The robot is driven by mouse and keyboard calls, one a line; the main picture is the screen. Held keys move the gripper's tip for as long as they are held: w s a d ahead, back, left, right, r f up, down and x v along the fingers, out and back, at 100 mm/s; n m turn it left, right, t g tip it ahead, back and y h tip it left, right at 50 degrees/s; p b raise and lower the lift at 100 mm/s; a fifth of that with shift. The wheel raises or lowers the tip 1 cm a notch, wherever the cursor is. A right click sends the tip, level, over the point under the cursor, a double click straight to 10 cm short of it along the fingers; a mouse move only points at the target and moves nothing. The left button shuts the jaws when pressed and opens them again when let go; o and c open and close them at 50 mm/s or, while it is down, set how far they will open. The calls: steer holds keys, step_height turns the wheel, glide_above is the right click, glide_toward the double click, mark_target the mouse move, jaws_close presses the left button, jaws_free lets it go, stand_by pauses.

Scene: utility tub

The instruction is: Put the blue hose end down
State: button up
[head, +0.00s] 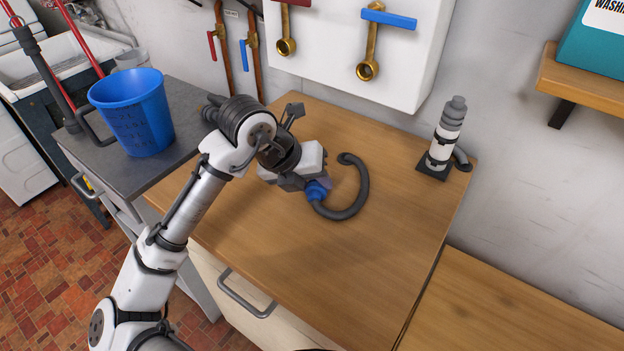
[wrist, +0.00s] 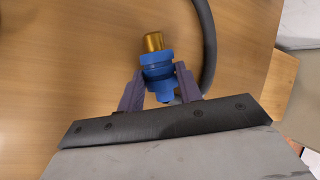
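The blue hose end (head: 317,192) shows beneath my gripper in the head view. In the wrist view the blue hose end (wrist: 157,60) has a brass tip pointing away from my gripper. My gripper (wrist: 160,76) has one finger on each side of the blue collar, close against it, and appears shut on it. The dark grey hose (head: 354,200) curls to the right of my gripper over the wooden worktop (head: 350,275). Part of the hose end is hidden by my gripper in the head view. I cannot tell whether it touches the worktop.
Brass taps with a red handle and a blue handle (head: 388,19) project from the white panel (head: 330,45) behind. A grey and white bottle-like device (head: 445,140) stands at the back right. A blue bucket (head: 135,115) stands on the grey counter at left. The worktop's front and right are clear.

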steer(key=shift+o, duration=0.7)
steer(key=b+v, duration=0.1)
steer(key=v, duration=1.1)
